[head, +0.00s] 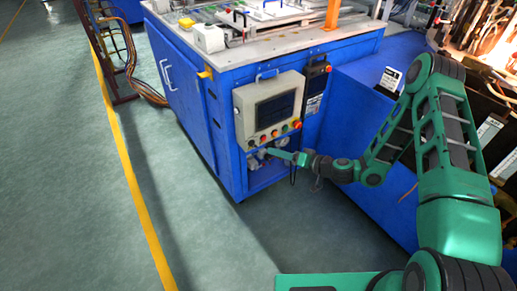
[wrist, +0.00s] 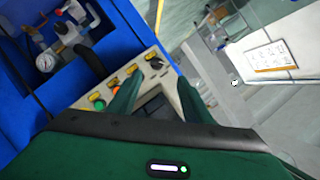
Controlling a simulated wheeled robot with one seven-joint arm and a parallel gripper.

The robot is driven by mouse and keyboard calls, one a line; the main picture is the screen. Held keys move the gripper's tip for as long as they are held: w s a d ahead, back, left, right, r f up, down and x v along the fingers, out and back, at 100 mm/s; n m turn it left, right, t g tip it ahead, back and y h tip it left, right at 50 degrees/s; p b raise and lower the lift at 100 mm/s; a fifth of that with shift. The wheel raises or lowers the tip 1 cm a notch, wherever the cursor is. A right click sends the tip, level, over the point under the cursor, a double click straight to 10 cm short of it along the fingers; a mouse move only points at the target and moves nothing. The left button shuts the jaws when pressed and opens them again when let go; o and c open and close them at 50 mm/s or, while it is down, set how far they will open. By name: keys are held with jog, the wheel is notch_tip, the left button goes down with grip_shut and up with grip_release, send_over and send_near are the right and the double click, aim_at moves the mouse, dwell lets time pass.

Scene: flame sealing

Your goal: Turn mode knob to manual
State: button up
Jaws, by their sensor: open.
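The control box (head: 270,108) is a beige panel with a dark screen and a row of buttons along its lower edge. A black knob (wrist: 155,62) sits at one end of this row in the wrist view, next to a yellow button (wrist: 132,68). In the head view, a dark knob (head: 252,144) shows at the row's left end. My gripper (wrist: 158,78) is open, with its green fingers apart and the black knob showing just beyond and between their tips. I see no contact. In the head view, my gripper (head: 270,152) is just below the panel's buttons. The knob's pointer direction is too small to read.
The blue cabinet (head: 190,95) carries the panel. A pressure gauge (wrist: 45,61) and fittings sit in the recess beside the buttons. A green button (wrist: 98,103) is close to one finger. A black pendant (head: 317,76) hangs at the panel's right. Floor at left is clear.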

aim_at(256, 146)
jog(key=shift+m+t, duration=0.3)
jog(key=shift+t, duration=0.1)
jog(key=x, duration=1.1)
jog(key=shift+w+f, duration=0.1)
jog(key=shift+f, duration=0.35)
jog(key=shift+c, duration=0.6)
jog(key=c, duration=0.9)
